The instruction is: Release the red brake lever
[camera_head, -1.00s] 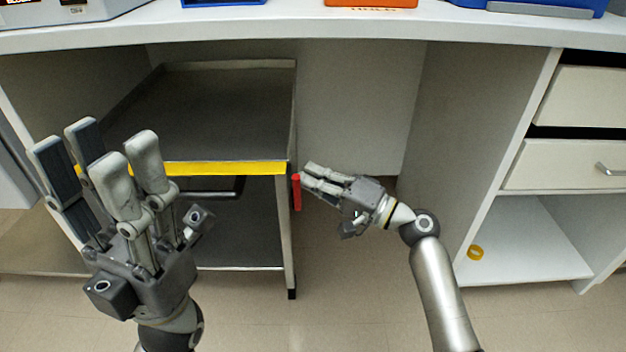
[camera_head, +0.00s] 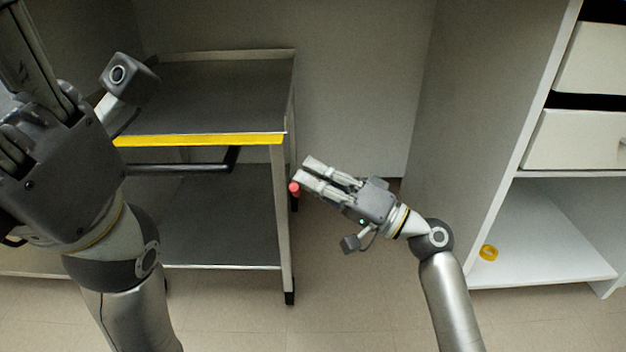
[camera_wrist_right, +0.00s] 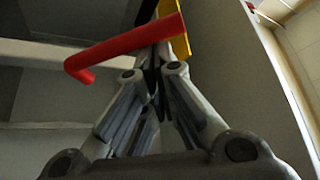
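The red brake lever (camera_head: 294,188) is at the right front post of the cart with a yellow edge (camera_head: 205,140). In the head view it shows end-on as a short red stub. In the right wrist view the lever (camera_wrist_right: 125,48) is a red bar with a bent end, crossing above my fingertips. My right gripper (camera_head: 310,172) is beside the lever; its fingers converge in the wrist view (camera_wrist_right: 152,75) and look shut, with the lever apparently not between them. Contact is unclear. My left gripper (camera_head: 25,75) is large at the left edge, partly cut off, its fingertips out of frame.
The cart stands in a bay under the bench, with a black handle bar (camera_head: 185,168) on its front. A white side panel (camera_head: 470,120) bounds the bay on the right. A yellow ring (camera_head: 489,253) lies on the low shelf beyond. Floor is clear around the cart's right front wheel.

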